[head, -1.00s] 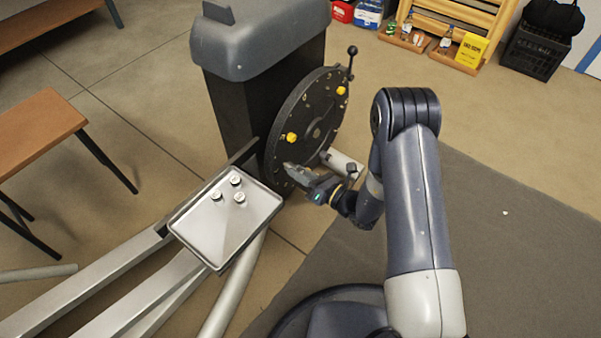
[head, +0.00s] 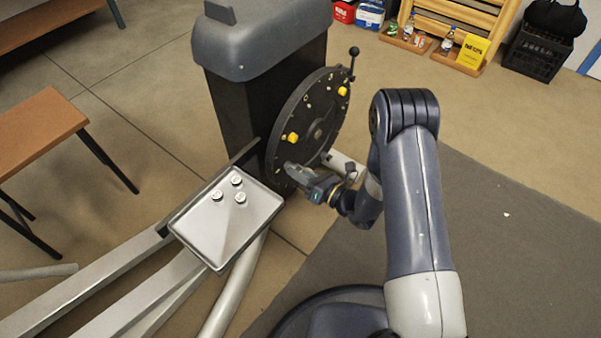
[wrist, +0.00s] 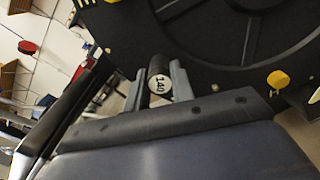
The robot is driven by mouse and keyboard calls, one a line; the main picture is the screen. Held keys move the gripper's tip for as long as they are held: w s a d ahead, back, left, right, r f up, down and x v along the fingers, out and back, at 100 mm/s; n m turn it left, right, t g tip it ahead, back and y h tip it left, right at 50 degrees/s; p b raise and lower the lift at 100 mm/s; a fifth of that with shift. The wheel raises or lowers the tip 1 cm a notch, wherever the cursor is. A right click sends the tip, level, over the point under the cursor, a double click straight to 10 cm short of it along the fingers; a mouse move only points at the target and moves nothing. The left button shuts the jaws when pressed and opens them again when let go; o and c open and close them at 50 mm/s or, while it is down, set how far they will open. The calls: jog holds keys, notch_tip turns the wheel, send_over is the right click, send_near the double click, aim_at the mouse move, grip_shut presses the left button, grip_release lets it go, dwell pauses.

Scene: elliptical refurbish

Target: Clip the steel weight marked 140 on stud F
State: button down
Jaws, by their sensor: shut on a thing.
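The weight marked 140 (wrist: 158,84) is between my gripper's fingers in the wrist view, its pale numbered end facing the camera. My gripper (head: 291,170) is shut on it, at the lower near side of the black flywheel disc (head: 318,92). The disc also fills the top of the wrist view (wrist: 222,40). It carries yellow knobs (head: 293,137), one of them beside a letter that looks like H in the wrist view (wrist: 278,79). Stud F cannot be made out. I cannot tell whether the weight touches the disc.
A metal tray (head: 222,240) with several small round weights (head: 236,180) stands left of my gripper. The grey machine housing (head: 262,40) rises behind the disc. A lever with a black ball (head: 354,51) sticks out at the disc's top. A wooden bench (head: 40,130) stands at left.

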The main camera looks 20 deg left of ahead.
jog(key=shift+w+a, duration=0.1)
jog(key=shift+a, duration=0.1)
jog(key=c, duration=1.1)
grip_release()
jog(key=p+v, duration=0.2)
jog(key=v, duration=0.8)
jog(key=shift+s+d, duration=0.2)
jog(key=shift+d, duration=0.15)
jog(key=b+x, duration=0.2)
jog(key=x, duration=0.8)
jog(key=shift+w+a, duration=0.2)
jog(key=shift+a, duration=0.15)
jog(key=shift+s+d, duration=0.1)
jog(key=shift+d, duration=0.1)
